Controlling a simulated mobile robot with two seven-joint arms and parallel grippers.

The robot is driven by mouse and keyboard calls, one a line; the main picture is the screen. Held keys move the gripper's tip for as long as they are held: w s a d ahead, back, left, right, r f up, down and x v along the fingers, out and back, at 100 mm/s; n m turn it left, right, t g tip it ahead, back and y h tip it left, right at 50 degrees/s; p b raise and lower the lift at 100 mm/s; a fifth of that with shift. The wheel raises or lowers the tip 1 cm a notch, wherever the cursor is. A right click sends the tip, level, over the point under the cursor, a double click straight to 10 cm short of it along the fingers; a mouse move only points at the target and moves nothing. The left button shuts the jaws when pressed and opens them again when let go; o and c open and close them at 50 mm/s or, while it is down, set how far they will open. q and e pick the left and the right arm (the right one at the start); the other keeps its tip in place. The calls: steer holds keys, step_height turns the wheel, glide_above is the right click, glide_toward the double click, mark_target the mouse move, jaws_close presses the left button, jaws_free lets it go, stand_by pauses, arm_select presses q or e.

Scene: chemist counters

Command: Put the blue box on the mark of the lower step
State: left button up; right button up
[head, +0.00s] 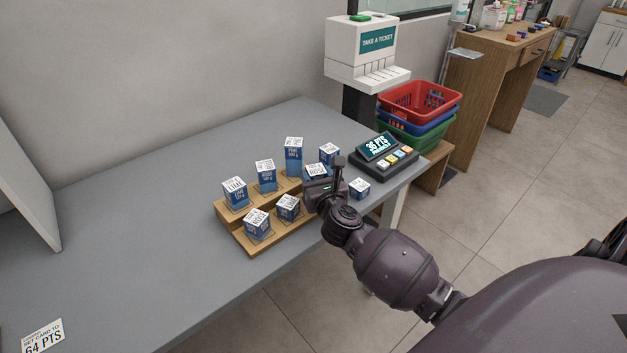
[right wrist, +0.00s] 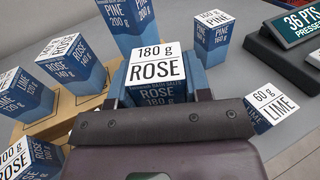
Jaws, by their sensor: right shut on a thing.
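My right gripper (head: 318,184) is shut on a blue box with a white top reading 180 g ROSE (right wrist: 157,66); its top also shows in the head view (head: 316,169). The box is upright at the right end of a wooden two-step stand (head: 246,240). Whether it touches the stand is hidden. The lower step carries two blue boxes, one at its left end (head: 257,226) and one beside it (head: 288,208). My gripper covers the lower step's right part, and I cannot make out a free mark there. My left gripper is not in view.
The upper step holds a LIME box (head: 235,194), a ROSE box (head: 266,177) and a tall PINE box (head: 293,156). A PINE box (right wrist: 212,42) and a small LIME box (right wrist: 270,108) stand right of the stand, near a keypad display (head: 384,158).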

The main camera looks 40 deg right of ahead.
steer(key=shift+f, duration=0.35)
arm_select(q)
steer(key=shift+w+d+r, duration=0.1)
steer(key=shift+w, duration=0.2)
arm_select(e)
steer(key=o, duration=1)
